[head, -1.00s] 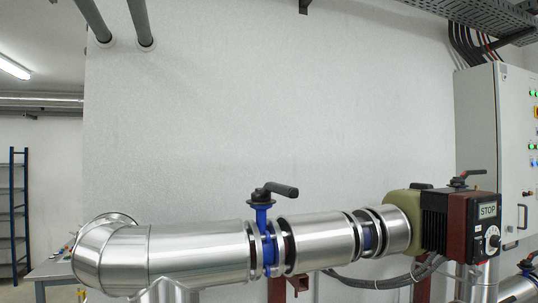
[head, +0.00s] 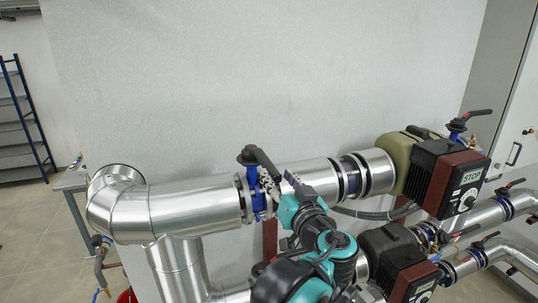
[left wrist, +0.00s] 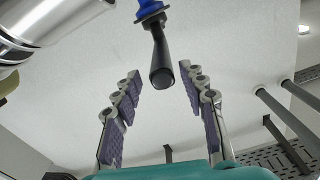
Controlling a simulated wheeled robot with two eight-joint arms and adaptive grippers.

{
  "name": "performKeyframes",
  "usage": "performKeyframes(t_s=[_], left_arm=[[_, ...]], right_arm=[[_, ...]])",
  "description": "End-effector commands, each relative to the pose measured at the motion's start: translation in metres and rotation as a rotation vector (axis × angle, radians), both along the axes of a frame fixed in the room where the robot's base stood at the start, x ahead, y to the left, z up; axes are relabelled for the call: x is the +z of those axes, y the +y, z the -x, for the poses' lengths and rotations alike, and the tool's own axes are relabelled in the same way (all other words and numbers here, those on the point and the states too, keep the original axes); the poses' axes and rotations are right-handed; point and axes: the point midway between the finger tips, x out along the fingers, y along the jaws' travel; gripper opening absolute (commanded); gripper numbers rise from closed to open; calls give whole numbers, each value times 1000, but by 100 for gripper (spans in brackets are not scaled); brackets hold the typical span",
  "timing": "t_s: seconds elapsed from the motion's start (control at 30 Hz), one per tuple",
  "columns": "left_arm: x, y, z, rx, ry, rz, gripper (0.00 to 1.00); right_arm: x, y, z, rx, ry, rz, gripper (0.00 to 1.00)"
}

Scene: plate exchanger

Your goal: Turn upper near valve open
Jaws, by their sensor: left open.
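The upper near valve has a blue body (head: 259,201) set in the upper silver pipe, with a black lever handle (head: 266,162) on top. The handle slants toward the lower right in the head view, across the pipe's line. My left gripper (head: 278,182) is open around the handle's free end. In the left wrist view, the handle (left wrist: 160,60) hangs from its blue stem with its end between the two purple-padded fingertips (left wrist: 160,78). Gaps show on both sides, so neither finger seems to touch it. My right gripper is not in view.
A pump with a STOP label (head: 450,180) sits to the right on the same pipe. Another valve (head: 458,125) stands above it. Lower pipes and a second pump (head: 398,265) lie close to my arm. The wall behind is clear.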

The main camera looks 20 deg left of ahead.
Motion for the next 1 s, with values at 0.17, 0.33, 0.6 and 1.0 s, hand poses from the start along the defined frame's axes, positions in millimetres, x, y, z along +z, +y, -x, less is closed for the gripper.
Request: performKeyframes(t_s=[0.17,0.33,0.6,1.0], left_arm=[[0,19,-24,5,1,1,42],[0,32,-45,4,2,0,42],[-1,40,-57,1,2,0,42],[-2,40,-57,2,3,1,0]], right_arm=[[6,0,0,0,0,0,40],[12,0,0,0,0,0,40],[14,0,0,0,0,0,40],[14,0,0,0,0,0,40]])
